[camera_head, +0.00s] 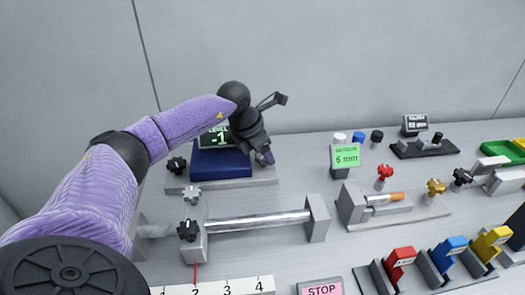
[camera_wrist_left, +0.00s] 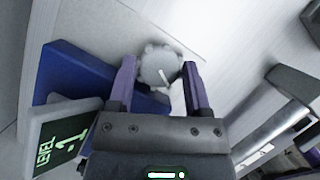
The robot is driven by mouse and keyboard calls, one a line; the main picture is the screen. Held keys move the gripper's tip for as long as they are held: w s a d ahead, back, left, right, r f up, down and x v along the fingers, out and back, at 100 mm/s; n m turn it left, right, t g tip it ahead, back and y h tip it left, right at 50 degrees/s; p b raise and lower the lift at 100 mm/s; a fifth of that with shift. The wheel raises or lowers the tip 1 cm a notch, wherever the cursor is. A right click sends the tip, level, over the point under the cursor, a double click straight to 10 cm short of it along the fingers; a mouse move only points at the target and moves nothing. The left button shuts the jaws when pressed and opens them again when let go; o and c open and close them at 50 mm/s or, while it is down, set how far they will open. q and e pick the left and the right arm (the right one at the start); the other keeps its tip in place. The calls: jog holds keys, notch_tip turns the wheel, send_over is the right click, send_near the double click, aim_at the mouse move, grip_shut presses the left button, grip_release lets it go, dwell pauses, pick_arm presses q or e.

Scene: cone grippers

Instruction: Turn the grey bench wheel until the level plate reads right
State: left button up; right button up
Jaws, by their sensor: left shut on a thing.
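The grey bench wheel (camera_wrist_left: 157,62), round with a lobed rim and a white pointer mark, sits between the fingers of my left gripper (camera_wrist_left: 159,72) in the left wrist view. The fingers are shut on its two sides. In the head view my left gripper (camera_head: 264,156) points down at the right end of the blue block, and the wheel is hidden behind it. The level plate (camera_head: 216,137) is a dark display with green text reading LEVEL -1, partly covered by my arm. It also shows sideways in the left wrist view (camera_wrist_left: 62,140). My right gripper is out of view.
The blue block (camera_head: 220,164) stands on a grey base with a black knob (camera_head: 176,165) at left. In front is a metal rod slide (camera_head: 258,222) above a numbered scale. Right are a green 6 mm sign (camera_head: 346,156), a red knob (camera_head: 385,171) and coloured blocks.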

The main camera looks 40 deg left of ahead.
pick_arm(q)
jog(key=shift+c, duration=0.7)
jog(key=shift+m+h, duration=0.3)
jog(key=shift+m, duration=0.5)
jog(key=shift+a+m+h, duration=0.1)
jog(key=shift+m+h, duration=0.2)
jog(key=shift+m, duration=0.5)
jog(key=shift+m+g+h+b, duration=0.3)
jog(key=shift+m+g, duration=0.1)
jog(key=shift+m, duration=0.4)
jog(key=shift+w+f+m+g+h+b, duration=0.1)
jog(key=shift+m+g+h+b, duration=0.35)
jog(key=shift+m, duration=0.75)
jog(key=shift+m+b, duration=0.7)
jog(key=shift+m, duration=0.4)
jog(key=shift+a+m+g, duration=0.1)
jog(key=shift+m+g, duration=0.15)
jog(key=shift+m, duration=0.05)
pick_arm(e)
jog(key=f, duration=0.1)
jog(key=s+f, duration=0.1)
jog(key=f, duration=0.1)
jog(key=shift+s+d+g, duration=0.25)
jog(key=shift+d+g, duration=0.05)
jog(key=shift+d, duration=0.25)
